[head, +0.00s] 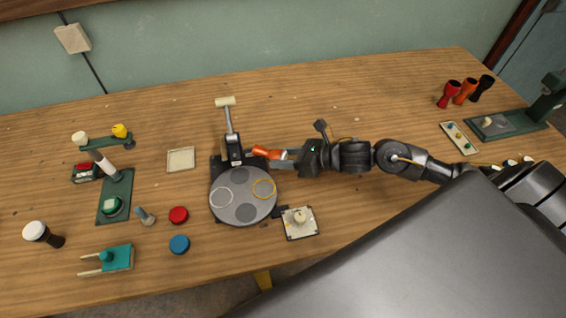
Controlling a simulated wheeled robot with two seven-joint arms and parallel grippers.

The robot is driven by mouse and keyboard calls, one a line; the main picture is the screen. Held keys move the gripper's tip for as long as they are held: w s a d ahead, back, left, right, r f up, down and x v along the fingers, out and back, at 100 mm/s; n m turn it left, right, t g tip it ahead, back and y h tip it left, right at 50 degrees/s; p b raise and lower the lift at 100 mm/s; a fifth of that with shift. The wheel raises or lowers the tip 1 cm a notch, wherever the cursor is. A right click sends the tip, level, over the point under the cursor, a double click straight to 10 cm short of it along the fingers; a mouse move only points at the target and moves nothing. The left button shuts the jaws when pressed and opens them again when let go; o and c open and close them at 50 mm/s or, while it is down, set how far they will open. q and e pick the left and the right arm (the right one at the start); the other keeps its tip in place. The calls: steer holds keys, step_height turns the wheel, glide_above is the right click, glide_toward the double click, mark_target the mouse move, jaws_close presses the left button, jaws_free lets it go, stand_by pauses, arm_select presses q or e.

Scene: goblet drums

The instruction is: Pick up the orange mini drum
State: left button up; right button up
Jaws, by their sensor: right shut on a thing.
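An orange mini drum (265,152), flared and lying sideways, is at the tip of my right gripper (280,155). My right arm reaches in from the right, and the gripper is shut on this drum just above the back right edge of a round grey plate (245,212). The fingers partly hide the drum's right end. I cannot tell whether the drum touches the apparatus behind the plate. My left gripper is not in view.
A lever (229,118) rises behind the plate. A white square with a knob (300,222) lies right of it. Red (178,215) and blue (179,244) discs lie left. A green stand (115,197) and a black-and-white drum (44,234) are further left. The table's back middle is clear.

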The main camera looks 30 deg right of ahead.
arm_select(q)
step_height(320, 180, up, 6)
steer(key=p, duration=0.6)
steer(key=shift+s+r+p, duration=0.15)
steer(key=shift+p, duration=0.25)
arm_select(e)
steer(key=s+a+r, duration=0.8)
steer(key=s+r, duration=0.2)
steer(key=s, duration=0.1)
steer(key=shift+a+r, duration=0.15)
steer(key=shift+a, duration=0.2)
